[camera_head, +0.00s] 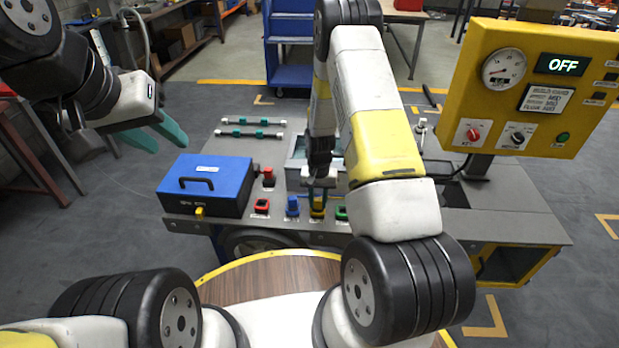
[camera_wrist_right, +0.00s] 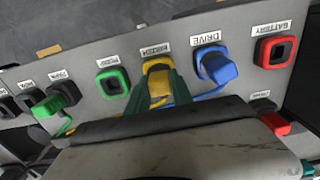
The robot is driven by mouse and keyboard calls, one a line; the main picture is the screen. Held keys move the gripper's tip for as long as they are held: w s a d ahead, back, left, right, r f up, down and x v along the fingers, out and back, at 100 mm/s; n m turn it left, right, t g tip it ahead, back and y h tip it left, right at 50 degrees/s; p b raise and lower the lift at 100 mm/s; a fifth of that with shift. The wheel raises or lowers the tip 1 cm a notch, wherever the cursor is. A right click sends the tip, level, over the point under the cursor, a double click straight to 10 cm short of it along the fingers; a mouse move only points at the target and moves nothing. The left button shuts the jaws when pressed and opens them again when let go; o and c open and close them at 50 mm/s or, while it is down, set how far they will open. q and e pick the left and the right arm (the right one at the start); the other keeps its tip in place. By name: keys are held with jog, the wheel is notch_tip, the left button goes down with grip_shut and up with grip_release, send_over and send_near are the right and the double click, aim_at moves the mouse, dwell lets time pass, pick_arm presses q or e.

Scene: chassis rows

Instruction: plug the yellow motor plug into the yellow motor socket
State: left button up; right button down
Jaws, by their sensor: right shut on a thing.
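The yellow motor socket (camera_wrist_right: 156,67) is in the grey panel between the green socket and the blue plug. My right gripper (camera_wrist_right: 164,98) is shut on the yellow motor plug (camera_wrist_right: 159,86), with its green fingers either side of it. The plug overlaps the lower part of the socket in the wrist view; I cannot tell how deep it sits. In the head view, my right gripper (camera_head: 318,190) points down at the bench's front row, over the yellow pieces (camera_head: 318,206). My left gripper (camera_head: 157,136) is open and empty, up at the left, away from the bench.
A blue plug (camera_wrist_right: 219,68) sits right of the yellow socket. An empty green socket (camera_wrist_right: 112,82) is left of it, and an empty red socket (camera_wrist_right: 275,52) is far right. A blue toolbox (camera_head: 205,183) stands on the bench left. A yellow control panel (camera_head: 540,90) reads OFF.

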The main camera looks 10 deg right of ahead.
jog(key=c, duration=1.1)
grip_release()
jog(key=shift+o, duration=0.2)
jog(key=shift+r, duration=3.9)
